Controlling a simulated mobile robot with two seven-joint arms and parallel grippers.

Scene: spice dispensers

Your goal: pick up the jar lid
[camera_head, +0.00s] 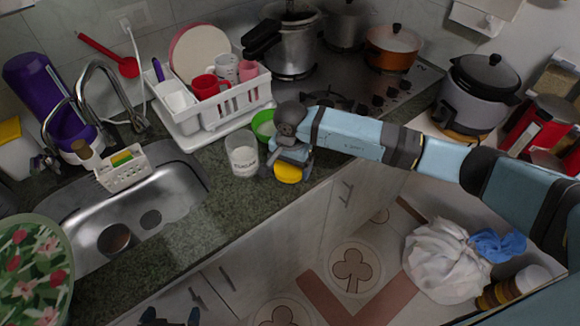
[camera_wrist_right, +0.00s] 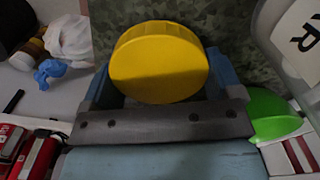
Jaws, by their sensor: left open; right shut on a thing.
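The yellow jar lid (camera_head: 288,174) is held by my right gripper (camera_head: 286,163) close to the counter's front edge; I cannot tell its exact height. In the right wrist view the lid (camera_wrist_right: 160,62) sits between the two blue fingers of the right gripper (camera_wrist_right: 160,82), which is shut on it. My left gripper (camera_head: 170,317) shows only as dark tips at the bottom edge, open and empty.
A green round item (camera_head: 263,124) is behind the jar. A white dish rack (camera_head: 215,107) with cups and plates stands at the back. The sink (camera_head: 140,205) is left, with a flowered plate (camera_head: 35,270). Pots (camera_head: 393,48) stand on the stove. Counter between sink and jar is clear.

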